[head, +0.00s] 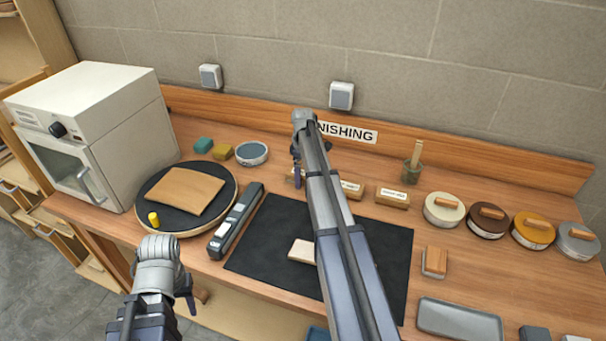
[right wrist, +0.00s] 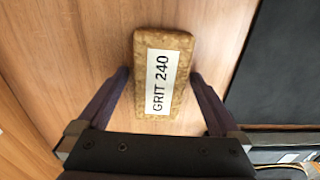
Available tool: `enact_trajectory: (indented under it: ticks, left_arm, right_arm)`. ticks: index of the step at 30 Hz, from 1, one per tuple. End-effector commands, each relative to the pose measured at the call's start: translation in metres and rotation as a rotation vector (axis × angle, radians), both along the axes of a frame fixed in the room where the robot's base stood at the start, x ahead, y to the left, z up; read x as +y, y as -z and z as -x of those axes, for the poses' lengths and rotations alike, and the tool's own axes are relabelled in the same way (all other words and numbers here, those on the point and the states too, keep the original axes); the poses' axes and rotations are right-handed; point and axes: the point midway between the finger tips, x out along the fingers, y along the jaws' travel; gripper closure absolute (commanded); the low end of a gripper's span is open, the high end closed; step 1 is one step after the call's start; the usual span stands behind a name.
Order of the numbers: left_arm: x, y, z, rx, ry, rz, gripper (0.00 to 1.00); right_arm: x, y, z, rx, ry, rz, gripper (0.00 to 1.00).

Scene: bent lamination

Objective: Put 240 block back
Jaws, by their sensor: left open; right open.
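The 240 block (right wrist: 178,60) is a tan cork-like block with a white "GRIT 240" label, lying on the wooden bench in the right wrist view. My right gripper (right wrist: 160,78) is open, with one finger on each side of the block and a small gap at each. In the head view my right gripper (head: 297,158) is at the back of the bench and largely hides the block (head: 291,177). My left gripper (head: 186,289) is over the front left edge of the bench, apart from any block.
Two similar labelled blocks (head: 350,188) (head: 393,197) stand to the right. A black mat (head: 262,241) lies in front, with a pale block (head: 301,251) on it. A dark bar tool (head: 236,221) and a round turntable (head: 229,204) are left. Round tins (head: 443,211) line the right.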

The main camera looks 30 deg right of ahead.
Motion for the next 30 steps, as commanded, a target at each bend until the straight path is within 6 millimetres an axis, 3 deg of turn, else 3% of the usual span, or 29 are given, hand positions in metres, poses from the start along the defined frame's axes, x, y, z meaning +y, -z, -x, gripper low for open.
enact_trajectory:
  ticks: [8, 21, 30]
  left_arm:
    - [0.000, -0.016, 0.000, 0.000, 0.000, 0.000, 0.50]
    - [0.000, -0.073, 0.000, 0.000, 0.001, 0.000, 0.50]
    - [0.000, -0.080, 0.000, 0.000, 0.002, 0.000, 0.50]
  right_arm:
    - [0.000, -0.016, 0.000, 0.000, 0.000, 0.000, 0.00]
    - [0.000, -0.073, 0.008, 0.000, 0.000, 0.000, 0.00]
    - [0.000, -0.080, 0.008, 0.000, 0.000, 0.000, 0.00]
